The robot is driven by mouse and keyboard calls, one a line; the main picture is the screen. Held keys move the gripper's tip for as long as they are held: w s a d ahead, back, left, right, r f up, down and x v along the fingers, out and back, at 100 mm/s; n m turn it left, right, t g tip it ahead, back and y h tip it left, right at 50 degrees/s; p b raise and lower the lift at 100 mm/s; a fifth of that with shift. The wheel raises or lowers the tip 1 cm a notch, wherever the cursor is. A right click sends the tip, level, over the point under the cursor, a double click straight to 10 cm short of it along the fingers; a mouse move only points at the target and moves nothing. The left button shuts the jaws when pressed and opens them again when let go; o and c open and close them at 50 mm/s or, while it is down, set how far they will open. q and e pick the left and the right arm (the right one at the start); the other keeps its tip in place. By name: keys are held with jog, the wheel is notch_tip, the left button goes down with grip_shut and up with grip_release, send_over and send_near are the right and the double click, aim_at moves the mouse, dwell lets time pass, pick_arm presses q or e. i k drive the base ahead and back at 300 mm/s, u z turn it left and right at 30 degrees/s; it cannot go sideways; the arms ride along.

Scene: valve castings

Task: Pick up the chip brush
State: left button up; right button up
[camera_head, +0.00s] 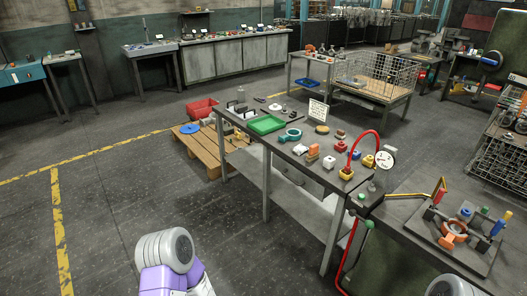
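I cannot single out the chip brush with certainty; the small items on the long workbench (276,147) are too small to tell apart. On that bench I see a green tray (266,125), a teal ring-shaped part (290,135), a dark round item with a tan top (322,129), an orange item (313,151) and several small white, red and yellow pieces. Parts of my arms show at the bottom edge, at lower left and lower right. Neither gripper shows in the picture.
A wooden pallet (208,152) with a red bin (201,109) stands left of the workbench. A red hose (367,136) arches over the bench's right part, by a gauge (385,159). A fixture table (471,257) adjoins at right. The floor at left is clear.

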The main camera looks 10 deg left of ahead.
aim_at(314, 154)
jog(key=u, duration=0.1)
jog(key=i, duration=0.45)
jog(key=u, duration=0.1)
